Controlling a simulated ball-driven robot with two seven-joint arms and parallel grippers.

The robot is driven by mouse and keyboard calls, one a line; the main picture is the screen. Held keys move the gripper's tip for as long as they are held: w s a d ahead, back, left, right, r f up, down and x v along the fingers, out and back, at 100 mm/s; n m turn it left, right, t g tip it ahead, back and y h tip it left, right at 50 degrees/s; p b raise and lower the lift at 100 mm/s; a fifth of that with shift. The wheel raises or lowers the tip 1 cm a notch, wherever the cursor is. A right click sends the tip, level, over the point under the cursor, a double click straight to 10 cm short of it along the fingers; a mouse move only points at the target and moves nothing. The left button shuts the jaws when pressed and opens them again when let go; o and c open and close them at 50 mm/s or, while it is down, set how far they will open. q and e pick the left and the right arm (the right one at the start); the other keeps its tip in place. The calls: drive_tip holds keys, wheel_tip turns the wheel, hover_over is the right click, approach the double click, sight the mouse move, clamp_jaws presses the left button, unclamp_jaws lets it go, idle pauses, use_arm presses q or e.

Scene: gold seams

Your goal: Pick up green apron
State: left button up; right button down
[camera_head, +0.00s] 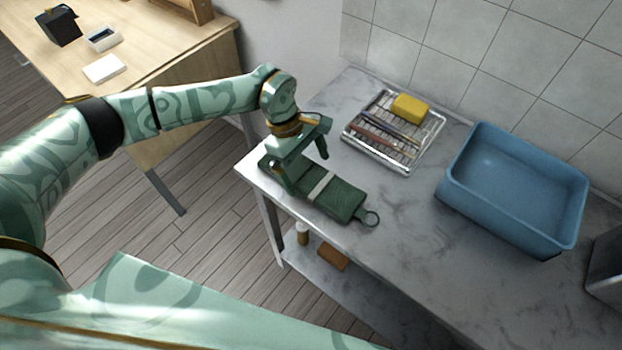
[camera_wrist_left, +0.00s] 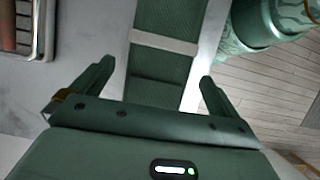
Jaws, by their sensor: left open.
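The green apron (camera_head: 341,198) lies folded on the marble counter, a flat dark green bundle with a pale band across it and a ring at its front end. My left gripper (camera_head: 308,172) is over the back part of the apron, pointing down. In the left wrist view the apron (camera_wrist_left: 160,92) runs between the two fingers of the open left gripper (camera_wrist_left: 158,80), one finger to each side. I cannot tell whether the fingers touch it. My right gripper is not in view.
A wire rack (camera_head: 407,152) with a yellow sponge (camera_head: 411,107) and several thin tools stands behind the apron. A blue basin (camera_head: 512,195) is to the right. The marble counter (camera_head: 400,235) is clear between apron and basin. A wooden desk (camera_head: 155,55) stands at the left.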

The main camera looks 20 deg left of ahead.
use_arm(q)
drive_tip(key=shift+x, duration=1.15)
drive_tip(key=c, duration=1)
drive_tip(key=shift+r, duration=0.1)
drive_tip(key=shift+c, duration=0.4)
drive_tip(key=shift+r, duration=0.1)
